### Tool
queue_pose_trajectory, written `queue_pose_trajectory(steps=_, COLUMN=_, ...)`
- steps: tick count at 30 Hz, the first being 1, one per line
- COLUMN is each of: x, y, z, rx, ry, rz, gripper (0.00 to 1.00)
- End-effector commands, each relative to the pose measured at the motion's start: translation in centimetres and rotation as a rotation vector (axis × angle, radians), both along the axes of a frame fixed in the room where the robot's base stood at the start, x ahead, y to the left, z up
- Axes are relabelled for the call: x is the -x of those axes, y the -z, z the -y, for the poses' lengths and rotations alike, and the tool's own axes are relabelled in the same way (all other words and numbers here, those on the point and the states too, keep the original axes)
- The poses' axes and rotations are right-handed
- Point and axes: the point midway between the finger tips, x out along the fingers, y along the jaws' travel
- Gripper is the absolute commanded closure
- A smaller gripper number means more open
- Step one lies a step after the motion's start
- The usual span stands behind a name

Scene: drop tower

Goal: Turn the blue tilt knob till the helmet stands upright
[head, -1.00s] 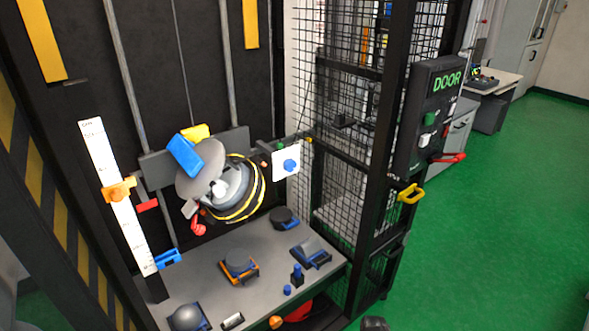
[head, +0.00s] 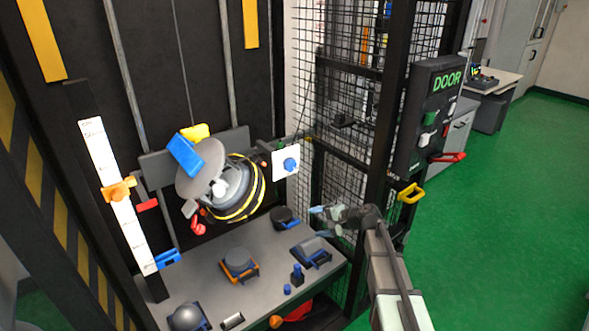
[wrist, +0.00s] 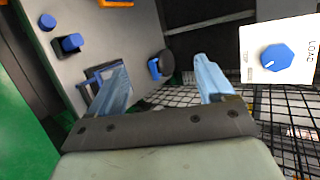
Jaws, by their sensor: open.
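The helmet (head: 240,188), dark grey with yellow stripes, hangs tilted on the carriage at the back of the tower. A large blue bar (head: 184,155) sits by a grey disc (head: 201,174) at the helmet's left. A smaller round blue knob (head: 291,165) is on a white plate right of the helmet; in the wrist view this knob (wrist: 277,58) has a white pointer line and lettering like "LOAD". I cannot tell from labels which is the tilt knob. My gripper (head: 320,219) is open and empty, right of and below the helmet, apart from both; its pale blue fingers (wrist: 160,72) show in the wrist view.
The grey shelf (head: 205,283) below holds several blue, black and orange fixtures. Wire mesh (head: 345,90) and a black post (head: 385,130) stand close by my arm. A panel marked DOOR (head: 436,110) and yellow handle (head: 411,192) are at right.

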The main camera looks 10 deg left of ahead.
Motion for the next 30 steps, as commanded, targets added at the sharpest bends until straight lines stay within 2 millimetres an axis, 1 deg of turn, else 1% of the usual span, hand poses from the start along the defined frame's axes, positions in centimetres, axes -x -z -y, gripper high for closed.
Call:
queue_pose_trajectory(steps=1, x=-1.8, y=-1.8, z=-0.6, rx=-0.094, ry=0.055, rz=-0.031, gripper=0.18)
queue_pose_trajectory(steps=3, x=-3.4, y=-3.8, z=-1.2, rx=-0.245, ry=0.138, rz=-0.103, gripper=0.18)
queue_pose_trajectory(steps=6, x=-5.4, y=-6.1, z=-1.6, rx=-0.464, ry=0.25, rz=-0.237, gripper=0.18)
queue_pose_trajectory(steps=9, x=-6.7, y=-8.3, z=-1.5, rx=-0.678, ry=0.35, rz=-0.39, gripper=0.18)
queue_pose_trajectory(steps=12, x=-7.6, y=-9.8, z=-1.0, rx=-0.853, ry=0.426, rz=-0.538, gripper=0.18)
queue_pose_trajectory(steps=16, x=-8.3, y=-10.8, z=-0.5, rx=-1.008, ry=0.497, rz=-0.704, gripper=0.18)
queue_pose_trajectory(steps=21, x=-8.7, y=-10.7, z=-0.3, rx=-1.09, ry=0.557, rz=-0.852, gripper=0.18)
queue_pose_trajectory(steps=26, x=-8.7, y=-10.7, z=-0.3, rx=-1.121, ry=0.574, rz=-0.921, gripper=0.18)
queue_pose_trajectory(steps=30, x=-9.4, y=-10.6, z=-1.1, rx=-1.124, ry=0.575, rz=-0.932, gripper=0.18)
